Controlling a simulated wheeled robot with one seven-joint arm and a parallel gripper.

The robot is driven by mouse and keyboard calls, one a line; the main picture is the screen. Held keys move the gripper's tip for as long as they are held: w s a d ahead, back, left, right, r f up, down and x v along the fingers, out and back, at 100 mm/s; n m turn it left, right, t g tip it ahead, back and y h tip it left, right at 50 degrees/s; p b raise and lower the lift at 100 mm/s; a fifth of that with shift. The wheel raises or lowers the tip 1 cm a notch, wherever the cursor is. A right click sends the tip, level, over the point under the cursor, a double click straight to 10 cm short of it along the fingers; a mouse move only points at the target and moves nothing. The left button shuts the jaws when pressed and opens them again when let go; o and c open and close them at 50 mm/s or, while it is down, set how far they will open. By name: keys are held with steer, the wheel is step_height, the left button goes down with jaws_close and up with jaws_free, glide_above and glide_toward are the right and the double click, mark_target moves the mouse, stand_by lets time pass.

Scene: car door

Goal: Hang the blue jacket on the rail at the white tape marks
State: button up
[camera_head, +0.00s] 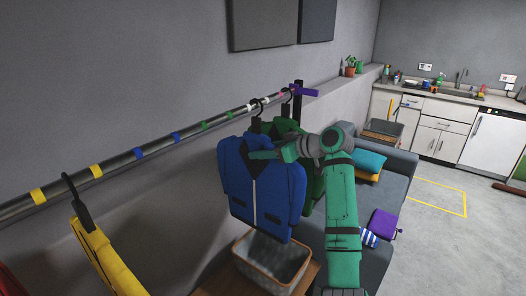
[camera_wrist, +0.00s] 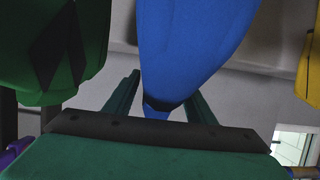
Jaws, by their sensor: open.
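The blue jacket (camera_head: 262,190) hangs upright from the rail (camera_head: 215,118) by a dark hook, toward the rail's far end. The hook sits close to the white tape marks (camera_head: 250,107); I cannot tell whether it is exactly between them. My gripper (camera_head: 262,154) is at the jacket's upper front, by the collar. The hanger's top is hidden from the wrist camera.
A green jacket (camera_head: 312,185) hangs close behind the blue one, partly hidden by my arm. A yellow garment (camera_head: 105,260) hangs nearer on the rail. Yellow, blue and green tapes mark the rail's near stretch. A basket (camera_head: 275,262) stands below, beside a grey sofa (camera_head: 395,175).

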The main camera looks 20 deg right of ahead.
steer(key=v, duration=1)
steer(key=shift+s+d, duration=0.1)
